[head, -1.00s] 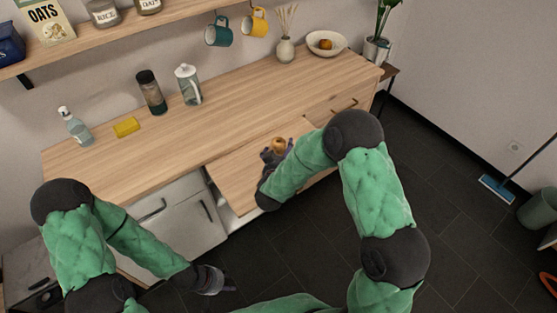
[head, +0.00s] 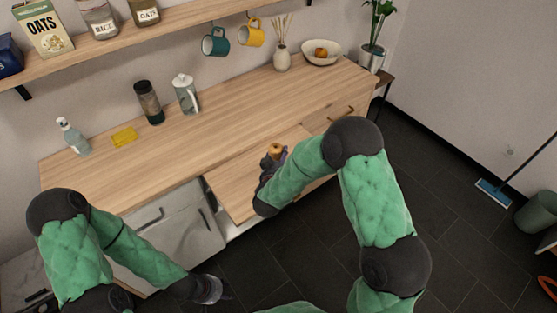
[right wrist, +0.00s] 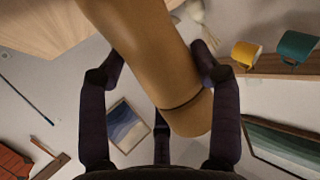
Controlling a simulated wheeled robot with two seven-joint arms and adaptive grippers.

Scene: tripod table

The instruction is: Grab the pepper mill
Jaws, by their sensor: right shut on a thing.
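The pepper mill (head: 275,149) is light brown wood with a rounded top. In the head view only its top shows above my right gripper (head: 270,163), over the pulled-out wooden board. In the right wrist view the mill (right wrist: 150,55) runs tilted between the dark fingers of my right gripper (right wrist: 158,65), which is shut on it. A thin dark ring circles the mill near its lower end there. My left gripper (head: 209,290) hangs low in front of the cabinet, over the dark floor, apart from the mill. Its fingers are too small to judge.
The pulled-out board (head: 233,190) juts from under the wooden counter (head: 220,128). A dark-lidded jar (head: 149,103), white-lidded pitcher (head: 186,94), spray bottle (head: 73,136) and yellow sponge (head: 124,137) stand at the back. The counter's middle is clear.

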